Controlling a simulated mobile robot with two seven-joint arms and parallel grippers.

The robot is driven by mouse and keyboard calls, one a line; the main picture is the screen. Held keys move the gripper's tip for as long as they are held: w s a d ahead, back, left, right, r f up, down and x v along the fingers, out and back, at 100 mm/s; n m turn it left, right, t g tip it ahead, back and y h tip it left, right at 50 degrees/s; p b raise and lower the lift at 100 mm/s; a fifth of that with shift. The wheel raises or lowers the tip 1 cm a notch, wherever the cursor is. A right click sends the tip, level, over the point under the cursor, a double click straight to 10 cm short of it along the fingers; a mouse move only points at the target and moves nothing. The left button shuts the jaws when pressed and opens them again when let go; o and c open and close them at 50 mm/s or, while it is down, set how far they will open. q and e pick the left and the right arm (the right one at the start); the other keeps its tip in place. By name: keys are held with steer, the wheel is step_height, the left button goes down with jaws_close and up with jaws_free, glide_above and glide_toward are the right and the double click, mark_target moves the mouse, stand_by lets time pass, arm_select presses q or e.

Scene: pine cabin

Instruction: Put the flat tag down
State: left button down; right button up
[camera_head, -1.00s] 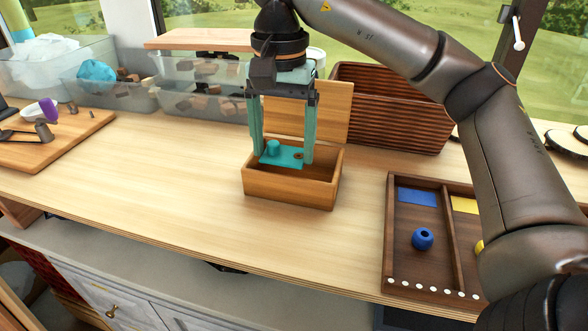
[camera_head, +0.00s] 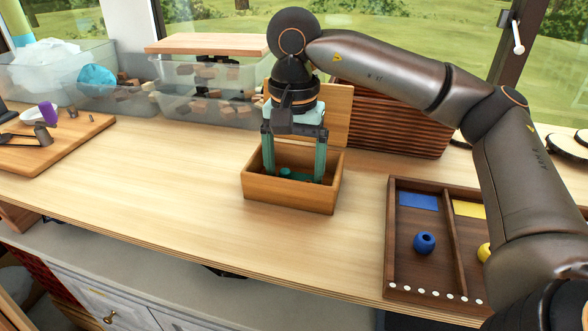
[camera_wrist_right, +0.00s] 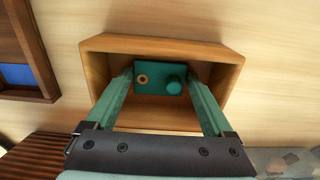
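The flat tag is a teal plate with a raised round knob and a ringed hole. In the right wrist view the tag (camera_wrist_right: 154,88) lies between my fingertips, inside the wooden box. In the head view the tag (camera_head: 287,173) is mostly hidden by the box's front wall. My right gripper (camera_head: 294,174) points down into the open box (camera_head: 290,194), a finger at each end of the tag. In the wrist view the right gripper (camera_wrist_right: 161,82) appears shut on the tag. I cannot tell whether the tag touches the box floor. My left gripper is not in view.
The box's lid (camera_head: 335,112) stands raised behind it. A ribbed brown crate (camera_head: 395,122) is behind to the right. A divided tray (camera_head: 392,240) with blue and yellow pieces stands right. Clear bins (camera_head: 205,98) stand back left. The counter (camera_head: 150,185) left of the box is bare.

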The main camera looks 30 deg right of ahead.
steer(key=shift+o, duration=0.8)
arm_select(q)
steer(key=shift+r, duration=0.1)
arm_select(e)
steer(key=shift+r, duration=0.1)
steer(key=shift+r, duration=0.2)
arm_select(q)
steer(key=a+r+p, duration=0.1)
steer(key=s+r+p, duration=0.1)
steer(key=p, duration=0.1)
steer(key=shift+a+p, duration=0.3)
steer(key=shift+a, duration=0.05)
arm_select(e)
step_height(320, 180, up, 12)
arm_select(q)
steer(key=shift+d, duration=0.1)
arm_select(e)
steer(key=shift+f, duration=0.1)
